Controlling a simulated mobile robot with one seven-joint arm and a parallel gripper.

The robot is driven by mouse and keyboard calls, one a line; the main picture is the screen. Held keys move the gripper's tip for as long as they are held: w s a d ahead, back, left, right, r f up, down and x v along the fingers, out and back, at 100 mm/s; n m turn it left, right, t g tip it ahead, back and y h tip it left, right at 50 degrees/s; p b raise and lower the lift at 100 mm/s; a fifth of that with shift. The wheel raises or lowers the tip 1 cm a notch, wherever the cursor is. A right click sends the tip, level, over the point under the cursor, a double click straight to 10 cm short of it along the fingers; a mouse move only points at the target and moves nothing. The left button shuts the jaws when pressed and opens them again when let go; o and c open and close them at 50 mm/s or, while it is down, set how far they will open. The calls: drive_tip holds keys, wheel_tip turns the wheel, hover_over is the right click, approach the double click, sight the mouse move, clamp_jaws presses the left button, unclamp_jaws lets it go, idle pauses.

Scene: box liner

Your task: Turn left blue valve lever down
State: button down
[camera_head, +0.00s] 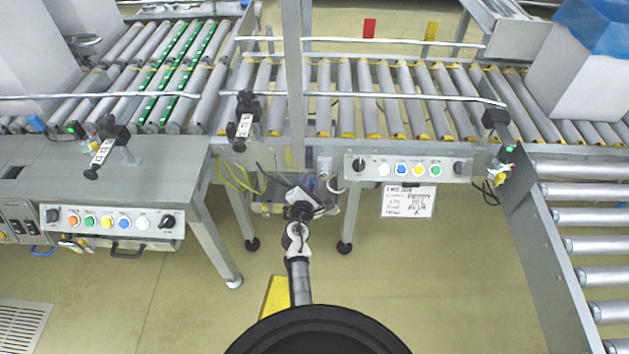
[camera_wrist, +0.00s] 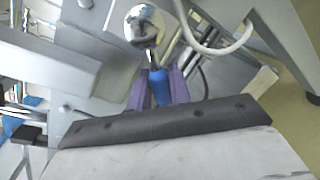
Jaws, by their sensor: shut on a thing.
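A blue valve lever (camera_wrist: 157,90) shows in the wrist view. It sits between the two purple fingers of my gripper (camera_wrist: 159,82), which is shut on it. The lever points towards the camera from a shiny round metal part (camera_wrist: 146,26) above it. Much of the lever is hidden by the fingers and the dark gripper edge. In the head view, my gripper (camera_head: 299,209) is low under the middle conveyor, in front of its lower frame. The held lever cannot be made out there behind my arm.
Above my gripper runs the middle roller conveyor (camera_head: 345,95). A button panel (camera_head: 410,169) and a white label sheet (camera_head: 408,201) are to its right. Table legs (camera_head: 212,240) stand to the left. A pale curved hose (camera_wrist: 222,48) passes near the fingers. The front floor is mostly clear.

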drive_tip(key=r+m, duration=0.1)
drive_tip(key=m+p, duration=0.1)
drive_tip(key=shift+a+r+m+y+p, duration=0.3)
drive_tip(key=shift+a+r, duration=0.05)
drive_tip(key=shift+a, duration=0.05)
drive_tip(key=shift+w+a+r+m+g+y+p, duration=0.1)
drive_tip(key=shift+r+m+y+p, duration=0.1)
drive_tip(key=shift+r+m+p, duration=0.25)
drive_tip(key=shift+s+a+r+m+g+y+p, duration=0.1)
drive_tip(key=shift+m+y+p, duration=0.2)
drive_tip(key=shift+m, duration=0.4)
drive_tip(key=shift+w+a+r+m+g+y+p, duration=0.1)
drive_tip(key=shift+r+m+p, duration=0.2)
drive_tip(key=shift+m+p, duration=0.2)
drive_tip(key=c, duration=1.4)
unclamp_jaws()
drive_tip(key=shift+o, duration=0.3)
drive_tip(key=shift+r, duration=0.1)
